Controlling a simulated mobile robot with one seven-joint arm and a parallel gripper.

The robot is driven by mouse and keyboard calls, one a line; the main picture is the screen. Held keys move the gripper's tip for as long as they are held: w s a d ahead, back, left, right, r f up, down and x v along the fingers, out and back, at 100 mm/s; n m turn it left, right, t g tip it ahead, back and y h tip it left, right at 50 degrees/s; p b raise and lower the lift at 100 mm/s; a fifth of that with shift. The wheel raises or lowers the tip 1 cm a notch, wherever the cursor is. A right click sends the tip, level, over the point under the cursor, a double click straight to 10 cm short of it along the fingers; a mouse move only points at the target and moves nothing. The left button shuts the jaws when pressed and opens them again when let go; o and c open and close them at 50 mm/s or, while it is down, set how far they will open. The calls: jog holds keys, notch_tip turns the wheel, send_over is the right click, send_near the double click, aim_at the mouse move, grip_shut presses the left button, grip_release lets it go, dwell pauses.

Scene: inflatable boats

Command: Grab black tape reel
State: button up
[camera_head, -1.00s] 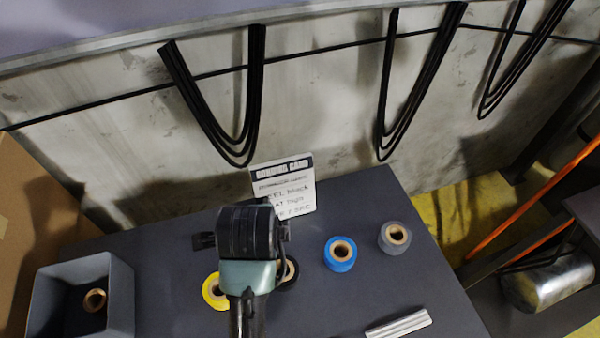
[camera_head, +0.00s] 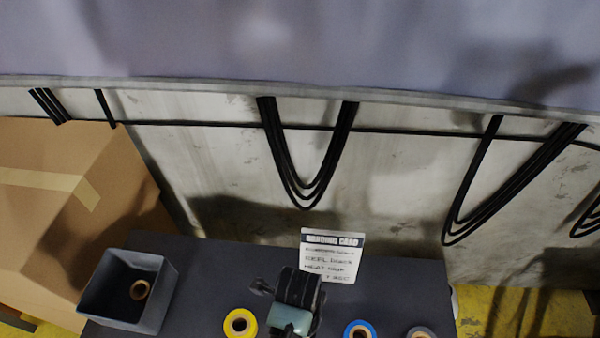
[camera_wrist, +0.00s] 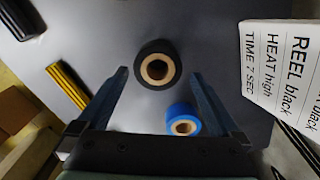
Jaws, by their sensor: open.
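The black tape reel (camera_wrist: 157,68), with a tan core, lies on the dark table in the wrist view. It lies between the two fingertips of my gripper (camera_wrist: 160,76) in the picture, with dark surface showing on both sides. My gripper is open and holds nothing. In the head view my wrist (camera_head: 299,290) stands over the table in front of the card, and the black reel is hidden behind it there. A blue reel (camera_wrist: 183,120) lies close to the black one; it also shows in the head view (camera_head: 360,331).
A yellow reel (camera_head: 240,324) and a grey reel (camera_head: 420,333) lie along the same row. A white card (camera_head: 332,257) reading "REEL black" stands behind. A grey bin (camera_head: 151,272) holding a tan-cored roll stands at left. Ribbed bars (camera_wrist: 68,86) lie at the wrist view's left.

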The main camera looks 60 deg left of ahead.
jog(key=shift+d+f, duration=0.15)
jog(key=shift+f, duration=1.15)
jog(key=shift+d+f, duration=0.1)
jog(key=shift+f, duration=1.2)
jog(key=c, duration=1.2)
